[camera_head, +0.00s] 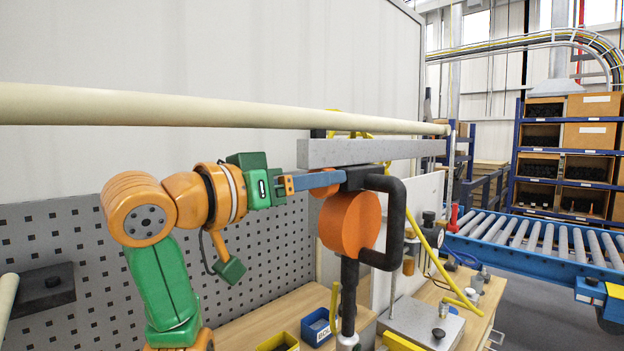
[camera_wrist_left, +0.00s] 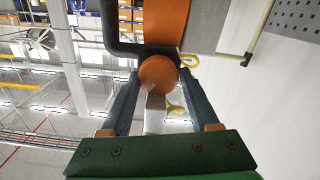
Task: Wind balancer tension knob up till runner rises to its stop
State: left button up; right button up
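The balancer is an orange drum (camera_head: 348,225) with a black bent tube (camera_head: 395,225) on its right and a black stem below, hanging under a grey beam (camera_head: 375,152). A small orange round knob (camera_head: 325,187) shows on its left side, partly hidden behind my gripper. My left gripper (camera_head: 336,179) reaches it from the left. In the left wrist view the knob (camera_wrist_left: 158,73) lies between the two finger tips, with what look like narrow gaps on each side; contact is not clear. I cannot single out the runner with certainty. My right gripper is not in view.
A cream pipe (camera_head: 220,108) crosses above my arm. A perforated grey panel (camera_head: 255,245) stands behind it. Below is a wooden bench (camera_head: 275,322) with a blue bin (camera_head: 317,328) and a grey block. A roller conveyor (camera_head: 540,238) and shelving stand at right.

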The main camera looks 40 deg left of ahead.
pick_arm(q)
jog(key=shift+d, duration=0.15)
jog(key=c, duration=0.7)
